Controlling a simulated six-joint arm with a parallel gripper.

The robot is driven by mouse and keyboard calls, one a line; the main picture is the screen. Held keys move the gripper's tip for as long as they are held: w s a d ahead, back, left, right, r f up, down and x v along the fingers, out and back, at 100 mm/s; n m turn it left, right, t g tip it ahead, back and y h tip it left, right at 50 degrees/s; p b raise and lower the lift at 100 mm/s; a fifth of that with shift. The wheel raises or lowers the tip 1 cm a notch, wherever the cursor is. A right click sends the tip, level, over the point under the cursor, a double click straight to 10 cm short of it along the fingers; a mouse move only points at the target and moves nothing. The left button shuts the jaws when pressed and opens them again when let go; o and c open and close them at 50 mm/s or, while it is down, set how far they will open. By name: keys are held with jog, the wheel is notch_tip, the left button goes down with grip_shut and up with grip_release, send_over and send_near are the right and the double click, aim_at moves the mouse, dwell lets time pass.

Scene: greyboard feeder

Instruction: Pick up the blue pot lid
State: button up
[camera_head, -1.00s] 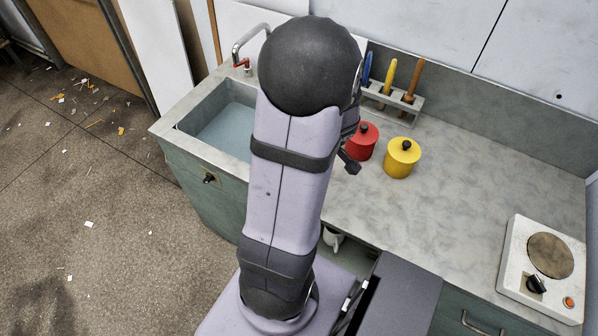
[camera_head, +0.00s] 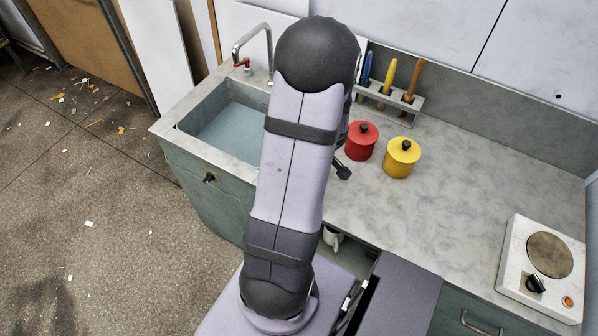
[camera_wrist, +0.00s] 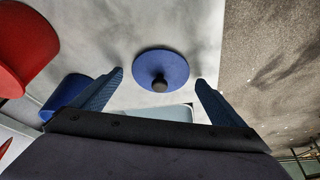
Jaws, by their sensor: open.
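The blue pot lid (camera_wrist: 160,62), a round disc with a black knob, lies on the pale grey counter in the wrist view. My gripper (camera_wrist: 160,77) is open and empty, with one finger on each side of the lid's near part in this view. I cannot tell how high the fingers are above it. A blue pot (camera_wrist: 65,92) stands to the left, partly behind the left finger. In the head view my arm hides the lid and the blue pot; only a dark fingertip shows right of the arm.
A red pot (camera_head: 361,146) and a yellow pot (camera_head: 401,162), both lidded, stand right of my arm. Behind them is a utensil rack (camera_head: 398,104). The sink (camera_head: 222,128) is on the left, a hot plate (camera_head: 541,270) at far right. Counter between is clear.

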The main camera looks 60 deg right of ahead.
jog(key=shift+c, duration=0.6)
jog(key=c, duration=1)
